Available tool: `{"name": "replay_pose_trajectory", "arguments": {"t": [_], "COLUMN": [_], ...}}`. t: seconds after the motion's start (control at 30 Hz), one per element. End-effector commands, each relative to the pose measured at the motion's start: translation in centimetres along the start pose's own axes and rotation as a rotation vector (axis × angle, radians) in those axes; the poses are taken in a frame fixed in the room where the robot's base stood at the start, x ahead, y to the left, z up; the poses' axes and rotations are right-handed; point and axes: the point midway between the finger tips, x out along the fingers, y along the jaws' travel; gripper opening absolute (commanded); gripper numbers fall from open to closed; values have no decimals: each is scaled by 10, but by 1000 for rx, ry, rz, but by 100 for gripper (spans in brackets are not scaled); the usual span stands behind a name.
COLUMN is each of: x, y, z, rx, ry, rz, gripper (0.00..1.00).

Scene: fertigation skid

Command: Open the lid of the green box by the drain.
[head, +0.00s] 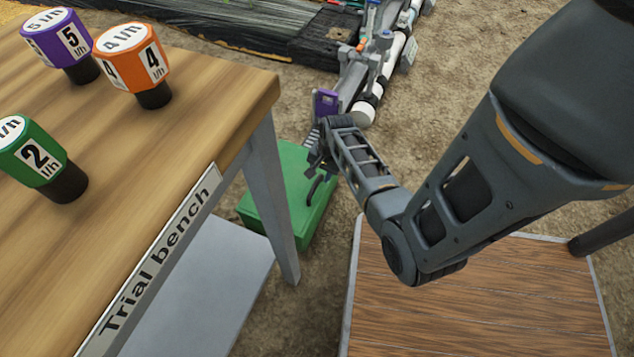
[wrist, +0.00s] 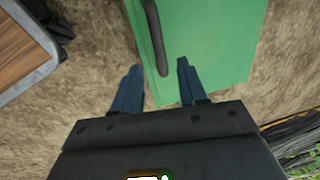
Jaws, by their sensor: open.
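The green box (head: 281,188) stands on the ground beyond the bench leg, with its lid closed. The wrist view shows its green top (wrist: 215,40) with a dark bar handle (wrist: 154,38) along one edge. The handle also shows in the head view (head: 315,188). My gripper (head: 316,165) is over the box near the handle. In the wrist view the two fingers (wrist: 157,85) are apart, with the near end of the handle between their tips in the picture. I cannot tell whether they touch it. Nothing is held.
The trial bench (head: 215,120) at left carries a purple (head: 60,38), an orange (head: 131,55) and a green dripper (head: 35,160). A wood-topped platform (head: 480,300) is at lower right. White pipework (head: 385,70) lies behind the box. Bare soil surrounds it.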

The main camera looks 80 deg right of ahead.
Motion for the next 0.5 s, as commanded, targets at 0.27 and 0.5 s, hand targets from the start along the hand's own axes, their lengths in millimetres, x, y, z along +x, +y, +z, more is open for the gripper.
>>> {"name": "replay_pose_trajectory", "arguments": {"t": [0.27, 0.5], "x": [40, 46], "y": [0, 0], "z": [0, 0], "rx": [-1, -2], "ry": [0, 2], "rz": [0, 0], "gripper": [42, 42]}}
